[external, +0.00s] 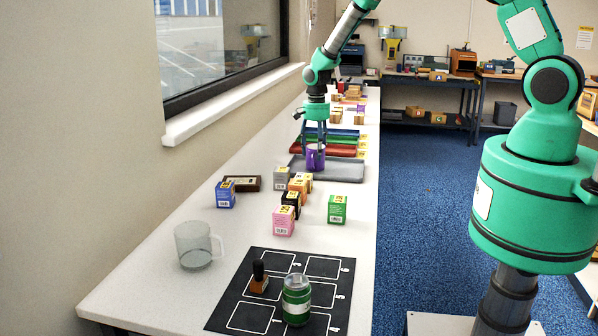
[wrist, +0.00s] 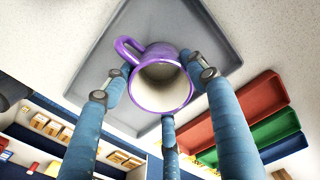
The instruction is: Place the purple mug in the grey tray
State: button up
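The purple mug (external: 316,158) is upright over the grey tray (external: 342,172), toward the tray's far left part in the external view. In the wrist view the mug (wrist: 163,110) shows its pale inside and its handle points to the upper left, with the grey tray (wrist: 203,28) behind it. My gripper (external: 314,143) points down with its three blue fingers around the mug, and they appear closed against its sides. I cannot tell whether the mug's base touches the tray floor.
Red (external: 318,149), green (external: 335,140) and blue trays (external: 341,133) lie behind the grey one. Small boxes, including a green one (external: 337,209), stand in front.

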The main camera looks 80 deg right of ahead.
jog(key=o, duration=0.4)
jog(key=shift+r, duration=0.15)
notch_tip(320, 180, up, 12)
dwell(0.6)
dwell(0.5)
